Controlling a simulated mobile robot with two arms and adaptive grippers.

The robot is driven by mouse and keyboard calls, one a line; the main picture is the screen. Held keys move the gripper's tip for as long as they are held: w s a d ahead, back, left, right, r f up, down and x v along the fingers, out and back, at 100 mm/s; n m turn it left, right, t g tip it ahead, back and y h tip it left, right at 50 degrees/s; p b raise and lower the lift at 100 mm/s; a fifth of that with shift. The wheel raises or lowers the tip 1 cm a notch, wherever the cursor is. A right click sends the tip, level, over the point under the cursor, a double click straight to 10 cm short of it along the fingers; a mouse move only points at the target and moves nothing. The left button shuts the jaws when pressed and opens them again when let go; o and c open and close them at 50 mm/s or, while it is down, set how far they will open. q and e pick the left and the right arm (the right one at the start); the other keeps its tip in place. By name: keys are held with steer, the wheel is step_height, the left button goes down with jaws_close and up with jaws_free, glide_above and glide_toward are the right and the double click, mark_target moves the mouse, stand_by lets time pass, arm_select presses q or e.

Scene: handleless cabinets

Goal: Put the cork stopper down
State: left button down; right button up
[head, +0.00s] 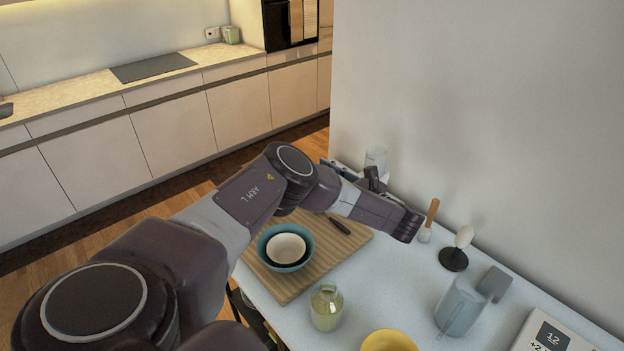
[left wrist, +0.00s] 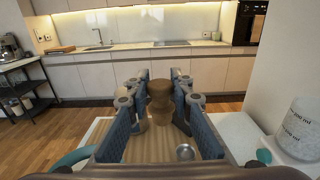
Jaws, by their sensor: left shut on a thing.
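My left gripper (head: 352,172) is above the far end of the table, by the wall corner. In the left wrist view, the gripper (left wrist: 160,98) is shut on the cork stopper (left wrist: 160,92), a brown, rounded piece held upright between the two blue-padded fingers. The stopper shows above the wooden board (left wrist: 142,152) in that view; I cannot tell how high. In the head view my arm hides the stopper. My right gripper is in neither view.
A glass jar (head: 326,308), yellow bowl (head: 389,342), clear pitcher (head: 460,308), brush (head: 430,222) and dark-based stand (head: 453,259) are on the table. A measuring cup (left wrist: 300,130) stands right of the gripper.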

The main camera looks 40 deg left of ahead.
arm_select(q)
step_height(320, 180, down, 14)
steer(key=b, duration=0.5)
steer(key=shift+w+f, duration=0.1)
steer(key=shift+f, duration=0.6)
step_height(320, 180, down, 3)
steer(key=shift+f+b, duration=0.15)
steer(key=shift+b, duration=0.65)
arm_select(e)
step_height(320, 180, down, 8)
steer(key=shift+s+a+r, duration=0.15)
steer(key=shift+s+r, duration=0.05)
arm_select(q)
steer(key=c, duration=1.7)
jaws_free()
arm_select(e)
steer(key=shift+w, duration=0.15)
